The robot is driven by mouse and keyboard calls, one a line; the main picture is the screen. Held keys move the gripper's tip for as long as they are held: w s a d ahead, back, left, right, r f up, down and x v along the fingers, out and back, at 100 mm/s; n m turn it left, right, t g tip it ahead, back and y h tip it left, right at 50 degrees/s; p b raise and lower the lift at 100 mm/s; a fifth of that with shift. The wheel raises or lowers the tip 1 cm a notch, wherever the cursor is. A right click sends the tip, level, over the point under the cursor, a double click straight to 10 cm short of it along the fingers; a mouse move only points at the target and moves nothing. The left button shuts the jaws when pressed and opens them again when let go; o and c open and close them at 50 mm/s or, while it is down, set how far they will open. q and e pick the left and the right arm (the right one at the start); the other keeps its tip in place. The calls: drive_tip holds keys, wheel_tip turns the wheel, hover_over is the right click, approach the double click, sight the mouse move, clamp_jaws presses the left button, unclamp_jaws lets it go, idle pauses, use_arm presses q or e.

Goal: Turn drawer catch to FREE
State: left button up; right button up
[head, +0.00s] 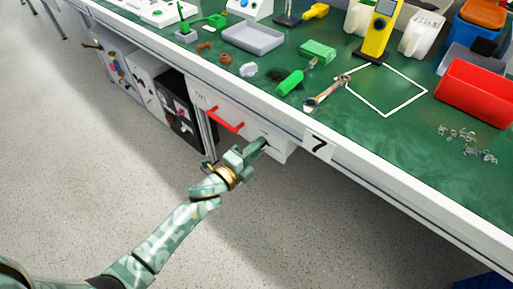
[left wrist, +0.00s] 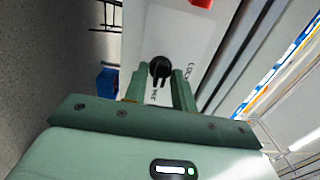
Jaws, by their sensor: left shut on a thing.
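The drawer (head: 217,104) is a white box with a red handle (head: 225,119), under the green bench top. It looks shut. The catch is a black knob (left wrist: 159,67) on the white drawer front (left wrist: 178,34) in the left wrist view, with lettering beside it. The lettering is partly hidden by a finger, and I cannot tell which mark the knob points to. My left gripper (head: 262,144) reaches the right part of the drawer front. Its fingers (left wrist: 167,84) are shut on the knob, one on each side. In the head view the knob is hidden behind the gripper. My right gripper is not in view.
Tools, including a wrench (head: 325,95) and a green-handled tool (head: 290,82), lie on the bench top. Red bin (head: 478,92) stands at right. The floor in front is clear.

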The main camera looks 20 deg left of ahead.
use_arm(q)
drive_tip(key=shift+f, duration=0.1)
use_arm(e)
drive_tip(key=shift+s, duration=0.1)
use_arm(q)
drive_tip(key=o, duration=0.7)
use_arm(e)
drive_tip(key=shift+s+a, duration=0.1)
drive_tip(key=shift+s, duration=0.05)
